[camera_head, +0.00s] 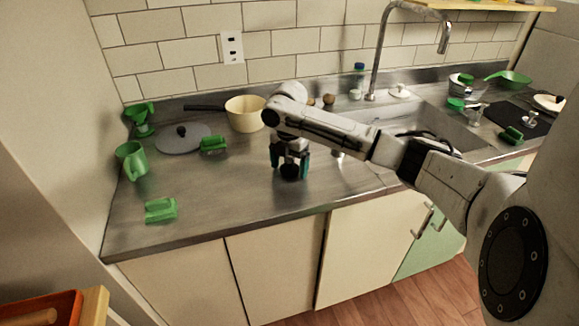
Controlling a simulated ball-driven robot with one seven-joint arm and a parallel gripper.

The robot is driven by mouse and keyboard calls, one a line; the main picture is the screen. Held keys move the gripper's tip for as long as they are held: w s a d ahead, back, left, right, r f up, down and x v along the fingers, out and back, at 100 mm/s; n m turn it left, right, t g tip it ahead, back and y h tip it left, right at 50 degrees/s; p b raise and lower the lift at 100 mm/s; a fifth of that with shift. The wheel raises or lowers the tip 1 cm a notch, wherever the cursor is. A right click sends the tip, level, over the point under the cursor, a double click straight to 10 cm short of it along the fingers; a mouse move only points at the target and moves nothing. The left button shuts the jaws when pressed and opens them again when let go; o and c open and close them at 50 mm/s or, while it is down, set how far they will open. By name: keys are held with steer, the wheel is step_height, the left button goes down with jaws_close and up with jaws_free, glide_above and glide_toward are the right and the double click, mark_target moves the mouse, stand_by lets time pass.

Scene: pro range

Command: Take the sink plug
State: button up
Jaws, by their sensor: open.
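My gripper (290,164) is open and points down over the metal counter, left of the sink. Its teal-green fingers stand apart. A small dark round thing (290,173) shows low between the fingertips, at counter level. It may be the sink plug, but it is partly hidden and too small to tell for sure. I cannot tell whether the fingers touch it.
A cream pan (246,114), a grey lid (183,139), a green mug (131,160) and several other green items stand on the left counter (225,205). The sink (445,127) and tap (378,55) are right, partly behind my arm. The front-left counter is mostly clear.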

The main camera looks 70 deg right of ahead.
steer(key=c, duration=1.1)
steer(key=shift+r, duration=0.15)
